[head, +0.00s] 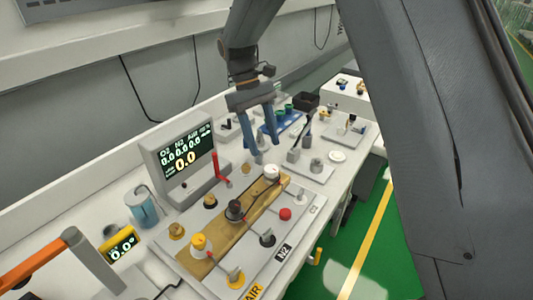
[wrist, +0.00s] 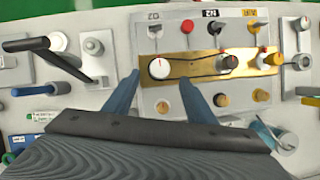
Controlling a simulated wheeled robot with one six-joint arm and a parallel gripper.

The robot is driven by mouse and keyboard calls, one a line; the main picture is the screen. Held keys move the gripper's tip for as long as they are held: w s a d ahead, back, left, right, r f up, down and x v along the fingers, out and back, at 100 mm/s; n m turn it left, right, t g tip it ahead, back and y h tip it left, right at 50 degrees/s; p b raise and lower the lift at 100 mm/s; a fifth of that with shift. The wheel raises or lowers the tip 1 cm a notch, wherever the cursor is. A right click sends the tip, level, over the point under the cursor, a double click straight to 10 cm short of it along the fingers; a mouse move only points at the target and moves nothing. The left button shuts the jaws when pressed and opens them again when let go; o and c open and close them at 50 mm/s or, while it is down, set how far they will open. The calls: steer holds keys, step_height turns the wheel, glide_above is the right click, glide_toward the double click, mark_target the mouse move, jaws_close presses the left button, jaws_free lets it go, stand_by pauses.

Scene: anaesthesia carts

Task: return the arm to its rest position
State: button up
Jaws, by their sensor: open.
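My gripper (head: 262,137) hangs above the long white bench in the head view, with its two blue fingers pointing down. The fingers are apart and nothing is between them. In the wrist view my gripper (wrist: 160,85) shows its blue fingers spread over the near edge of a gas panel (wrist: 170,40). The panel has a brass plate (head: 228,222) with a white knob, a dark knob and a yellow knob. My gripper appears above and behind the white knob (head: 271,172), apart from it. My arm reaches up and out of the top of the head view.
A display (head: 178,160) reading 0.0 stands behind the panel. A blue cup-like vessel (head: 143,206) and an orange-handled device (head: 40,262) are at the left. Several small fixtures and a dark box (head: 305,101) stand further along the bench. Green floor (head: 375,235) lies to the right.

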steer(key=shift+w+a+r, duration=0.1)
steer(key=shift+r, duration=0.15)
steer(key=s+d+f+m+t+y, duration=0.1)
steer(key=s+d+m, duration=0.3)
steer(key=s+d, duration=0.4)
steer(key=s+d+f+m+t+y, duration=0.1)
steer(key=s+d+f+m+t, duration=0.2)
steer(key=s+d, duration=0.6)
steer(key=shift+s+d+m+t+y+b, duration=0.3)
steer(key=shift+s+m+t+y, duration=0.1)
steer(key=shift+s, duration=0.2)
stand_by(1.5)
